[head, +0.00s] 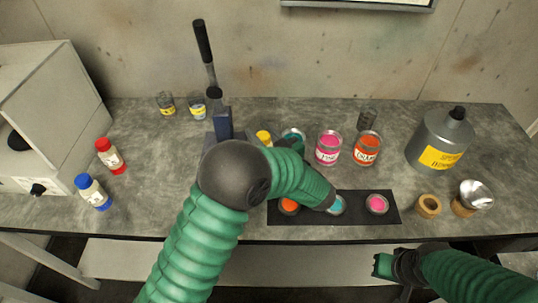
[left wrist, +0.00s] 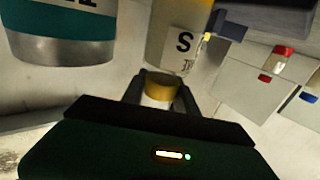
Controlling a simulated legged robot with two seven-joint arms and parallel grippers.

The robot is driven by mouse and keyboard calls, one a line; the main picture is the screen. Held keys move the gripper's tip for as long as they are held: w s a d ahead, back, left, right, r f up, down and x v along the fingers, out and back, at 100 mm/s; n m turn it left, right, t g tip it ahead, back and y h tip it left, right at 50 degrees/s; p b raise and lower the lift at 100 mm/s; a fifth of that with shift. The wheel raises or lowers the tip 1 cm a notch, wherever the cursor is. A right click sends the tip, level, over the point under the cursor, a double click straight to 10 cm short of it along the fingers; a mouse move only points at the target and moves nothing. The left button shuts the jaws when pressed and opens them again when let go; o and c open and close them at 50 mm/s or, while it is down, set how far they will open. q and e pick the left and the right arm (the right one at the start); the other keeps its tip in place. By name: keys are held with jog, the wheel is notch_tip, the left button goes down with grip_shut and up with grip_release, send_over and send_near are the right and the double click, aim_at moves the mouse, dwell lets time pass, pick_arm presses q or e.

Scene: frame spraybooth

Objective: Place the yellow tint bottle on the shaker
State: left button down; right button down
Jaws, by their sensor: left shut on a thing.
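The yellow tint bottle shows its yellow cap (head: 264,137) in the head view, just right of the shaker; its body is hidden behind my left arm. In the left wrist view, my left gripper (left wrist: 160,92) is shut on this bottle (left wrist: 160,88), with a yellow top and white below between the fingers. The likely shaker is a dark blue device with a tall black lever (head: 222,122), partly hidden by my arm. A dark blue part of it (left wrist: 275,18) seems to show at upper right. My right gripper (head: 383,265) is low in front of the bench; its jaw gap is unclear.
A black mat (head: 388,212) with open paint pots lies in front. Red (head: 110,157) and blue (head: 93,193) tint bottles stand left. A large grey can (head: 438,138) stands right.

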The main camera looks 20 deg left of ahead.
pick_arm(q)
jog(key=shift+s+a+f, duration=0.1)
jog(key=shift+a+f, duration=0.15)
jog(key=shift+a, duration=0.05)
jog(key=shift+d, duration=1.5)
jog(key=shift+a, duration=0.75)
pick_arm(e)
jog(key=shift+d, duration=0.2)
pick_arm(q)
jog(key=shift+d, duration=0.2)
pick_arm(e)
jog(key=shift+d, duration=0.1)
